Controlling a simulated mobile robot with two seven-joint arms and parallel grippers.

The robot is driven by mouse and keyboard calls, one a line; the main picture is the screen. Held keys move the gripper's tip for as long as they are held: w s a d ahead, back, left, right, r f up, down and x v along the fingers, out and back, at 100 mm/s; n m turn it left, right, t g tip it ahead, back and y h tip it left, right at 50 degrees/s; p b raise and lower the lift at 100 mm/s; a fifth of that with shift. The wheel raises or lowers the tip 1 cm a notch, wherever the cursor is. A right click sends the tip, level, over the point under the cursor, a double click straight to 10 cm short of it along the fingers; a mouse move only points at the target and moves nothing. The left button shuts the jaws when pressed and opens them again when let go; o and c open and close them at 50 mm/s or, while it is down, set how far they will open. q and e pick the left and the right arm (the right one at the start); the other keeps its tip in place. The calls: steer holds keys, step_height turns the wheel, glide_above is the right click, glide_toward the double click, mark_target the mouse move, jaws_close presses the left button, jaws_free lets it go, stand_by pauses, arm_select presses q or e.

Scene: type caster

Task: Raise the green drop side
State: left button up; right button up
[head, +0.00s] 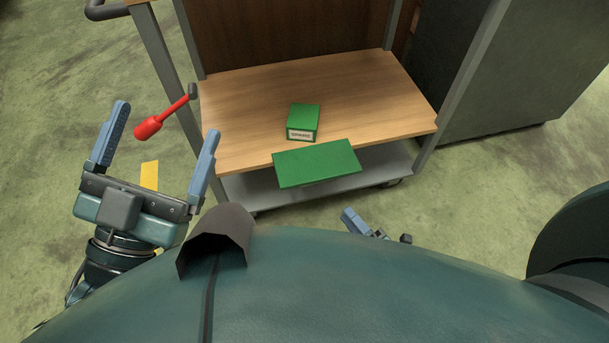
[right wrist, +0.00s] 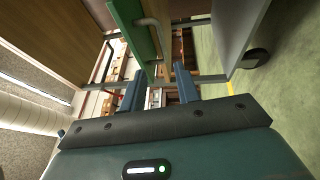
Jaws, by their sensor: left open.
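The green drop side (head: 317,163) is a flat panel at the front edge of the cart's wooden shelf. I cannot tell its exact tilt. In the right wrist view the green panel (right wrist: 138,32) shows nearly edge-on, with a grey handle (right wrist: 151,28) on it. My right gripper (right wrist: 158,84) is open just below the handle; I cannot tell whether any of it lies between the fingers. In the head view my body hides most of this gripper. My left gripper (head: 167,118) is open and empty, left of the cart, near a red-gripped lever (head: 150,127) at the cart's left post.
A green labelled box (head: 303,122) stands on the wooden shelf (head: 245,110) behind the panel. A grey lower shelf (head: 255,188) lies beneath. A large grey cabinet (head: 505,70) stands right of the cart. A yellow mark (head: 149,175) is on the floor, which is otherwise open at left.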

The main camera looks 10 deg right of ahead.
mark_target(318, 181)
steer(key=shift+f+b+x, duration=0.15)
steer(key=shift+b+x, duration=0.75)
steer(key=shift+x, duration=2.35)
steer(key=shift+f+b+x, duration=0.1)
steer(key=shift+b+x, duration=0.8)
steer(key=shift+x, duration=2.35)
arm_select(q)
steer(key=r+m+h, duration=0.1)
steer(key=h, duration=0.1)
steer(key=r+m+h, duration=0.1)
steer(key=r+m, duration=0.1)
steer(key=s+r+m+h, duration=0.1)
steer(key=m+h, duration=0.1)
steer(key=shift+a+r+h, duration=0.2)
steer(key=shift+h, duration=0.1)
arm_select(e)
jaws_close()
